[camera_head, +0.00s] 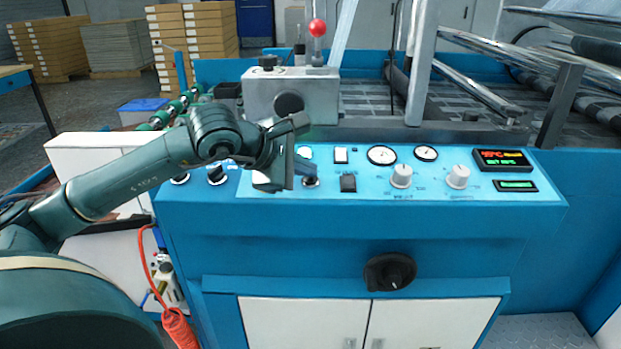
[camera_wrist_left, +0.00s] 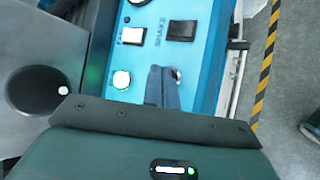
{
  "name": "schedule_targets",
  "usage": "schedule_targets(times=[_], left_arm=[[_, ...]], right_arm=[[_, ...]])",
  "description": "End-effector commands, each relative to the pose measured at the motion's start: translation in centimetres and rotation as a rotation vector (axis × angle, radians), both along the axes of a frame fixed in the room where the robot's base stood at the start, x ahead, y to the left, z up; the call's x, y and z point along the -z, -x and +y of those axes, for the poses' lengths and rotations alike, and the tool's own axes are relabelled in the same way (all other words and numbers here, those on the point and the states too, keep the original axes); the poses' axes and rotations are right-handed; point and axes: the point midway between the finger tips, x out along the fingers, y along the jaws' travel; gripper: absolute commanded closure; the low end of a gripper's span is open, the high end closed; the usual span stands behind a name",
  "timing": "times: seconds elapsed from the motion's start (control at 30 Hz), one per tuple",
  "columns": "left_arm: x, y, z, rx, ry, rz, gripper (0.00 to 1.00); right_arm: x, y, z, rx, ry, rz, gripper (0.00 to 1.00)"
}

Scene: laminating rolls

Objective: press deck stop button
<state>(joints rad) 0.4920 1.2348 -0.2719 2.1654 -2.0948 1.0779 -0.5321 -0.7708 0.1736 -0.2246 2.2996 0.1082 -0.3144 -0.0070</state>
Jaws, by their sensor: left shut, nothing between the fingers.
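My left gripper (camera_head: 308,168) is shut and empty, low over the panel's left part. In the left wrist view its fingers (camera_wrist_left: 160,75) lie beside a small knob (camera_wrist_left: 176,73), right of a lit round white button (camera_wrist_left: 121,79). Contact cannot be told. A white button (camera_head: 341,155) and a black square button (camera_head: 348,183) sit just right of the gripper. My right gripper is not in view.
A grey metal block (camera_head: 292,95) with a red ball-topped lever (camera_head: 317,28) stands behind the gripper. Gauges (camera_head: 382,155), white knobs (camera_head: 401,175) and a red display (camera_head: 502,160) lie to the right. A black handwheel (camera_head: 390,271) sticks out below.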

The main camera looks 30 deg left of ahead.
Motion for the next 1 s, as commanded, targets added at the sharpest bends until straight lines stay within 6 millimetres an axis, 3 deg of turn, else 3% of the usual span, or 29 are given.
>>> schedule_targets(times=[0.67, 1.0], left_arm=[[0.5, -0.1, 0.1, -0.001, 0.0, 0.001, 1.0], [-0.9, 0.1, -0.1, 0.0, 0.001, -0.001, 1.0]], right_arm=[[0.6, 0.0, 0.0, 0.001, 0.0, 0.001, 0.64], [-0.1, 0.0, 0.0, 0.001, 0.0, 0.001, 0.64]])
